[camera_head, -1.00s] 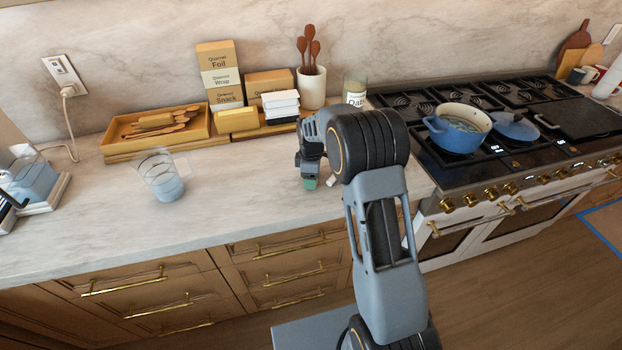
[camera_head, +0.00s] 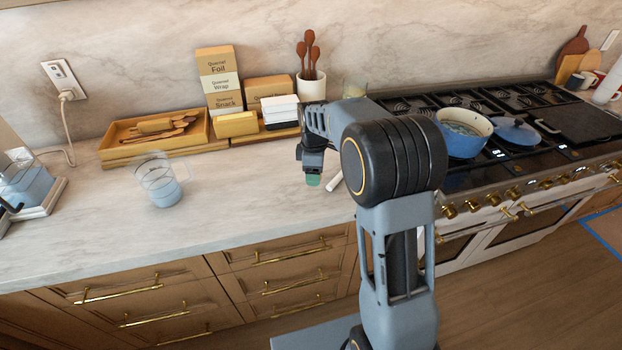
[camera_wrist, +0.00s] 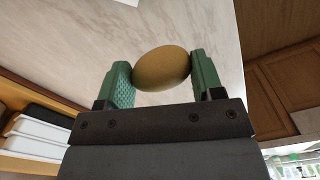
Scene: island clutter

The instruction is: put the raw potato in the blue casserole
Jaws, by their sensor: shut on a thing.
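The raw potato (camera_wrist: 162,68) is brown and oval in the wrist view. It is held between the two green fingertips of my gripper (camera_wrist: 162,80), which is shut on it. In the head view my gripper (camera_head: 313,180) hangs over the counter, left of the stove, and my arm hides much of it; the potato cannot be made out there. The blue casserole (camera_head: 463,143) stands without its lid on the stove, right of my arm, with a cream inside. The blue lid (camera_head: 516,131) lies on the stove just right of it.
A clear measuring jug (camera_head: 160,185) stands on the counter at the left. Behind are a wooden tray (camera_head: 117,142) of utensils, boxes (camera_head: 219,75), a spoon crock (camera_head: 312,88) and a jar (camera_head: 354,87). The front counter between jug and gripper is clear.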

